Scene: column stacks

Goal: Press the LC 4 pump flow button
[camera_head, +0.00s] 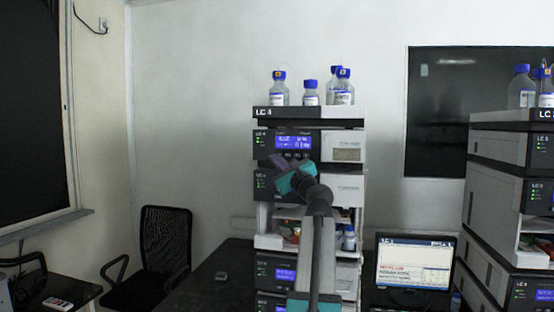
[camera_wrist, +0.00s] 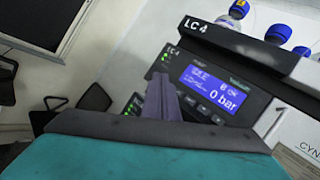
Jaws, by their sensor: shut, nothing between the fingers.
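The LC 4 stack (camera_head: 308,113) stands in the middle of the head view, with its label on the top tray. Its pump module has a blue display (camera_head: 294,142), which in the wrist view (camera_wrist: 212,88) reads "IDLE" and "0 bar". A row of dark buttons (camera_wrist: 204,109) runs below the display. My gripper (camera_head: 278,160) is shut and empty, in front of the pump panel just below the display's left part. In the wrist view its fingertips (camera_wrist: 161,82) cover the left end of the button row. I cannot tell whether they touch the panel.
Bottles with blue caps (camera_head: 342,93) stand on top of the stack. A monitor (camera_head: 413,264) stands to the right on the bench, and a second stack (camera_head: 507,180) is at the far right. A black chair (camera_head: 165,245) is at the left. The space left of the stack is free.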

